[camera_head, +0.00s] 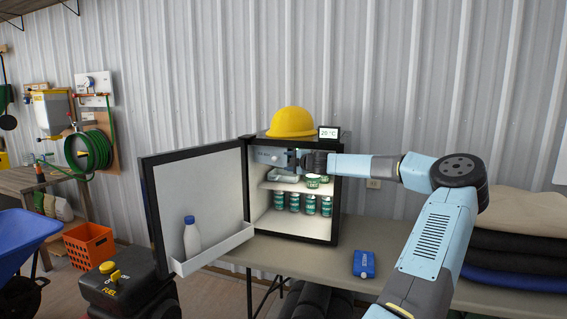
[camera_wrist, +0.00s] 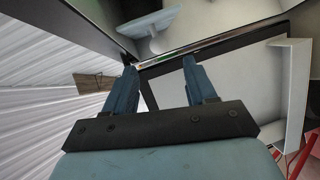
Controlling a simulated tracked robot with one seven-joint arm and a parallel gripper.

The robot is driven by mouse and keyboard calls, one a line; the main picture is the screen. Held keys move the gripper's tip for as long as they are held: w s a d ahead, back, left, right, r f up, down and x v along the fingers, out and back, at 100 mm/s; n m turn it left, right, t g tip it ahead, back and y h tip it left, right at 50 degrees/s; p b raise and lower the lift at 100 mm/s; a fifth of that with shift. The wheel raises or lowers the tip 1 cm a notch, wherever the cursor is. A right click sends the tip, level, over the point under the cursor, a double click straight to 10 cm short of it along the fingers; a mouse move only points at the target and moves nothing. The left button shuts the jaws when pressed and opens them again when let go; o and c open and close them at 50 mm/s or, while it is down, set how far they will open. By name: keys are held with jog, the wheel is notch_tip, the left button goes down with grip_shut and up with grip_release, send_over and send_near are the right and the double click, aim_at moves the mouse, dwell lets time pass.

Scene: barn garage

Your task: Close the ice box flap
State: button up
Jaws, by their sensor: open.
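The ice box flap (camera_head: 268,156) is a pale blue-grey panel at the upper left inside the small fridge (camera_head: 335,200). Its exact angle is hard to tell. A pale panel that looks like the flap (camera_wrist: 150,22) shows at the top of the wrist view, beyond the fingertips. My gripper (camera_head: 292,158) is at the fridge's upper opening, just right of the flap, and hides part of it. In the wrist view my gripper (camera_wrist: 160,66) is open with nothing between its fingers. I cannot tell whether it touches the flap.
The fridge door (camera_head: 200,190) stands wide open to the left, with a white bottle (camera_head: 191,237) in its shelf. Green cans (camera_head: 310,205) stand inside. A yellow hard hat (camera_head: 292,122) and a display (camera_head: 328,132) sit on top. A blue pack (camera_head: 364,264) lies on the table.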

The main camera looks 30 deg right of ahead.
jog(key=shift+s+d+r, duration=0.1)
jog(key=shift+s+r, duration=0.05)
jog(key=shift+s, duration=0.95)
jog(key=shift+c, duration=0.2)
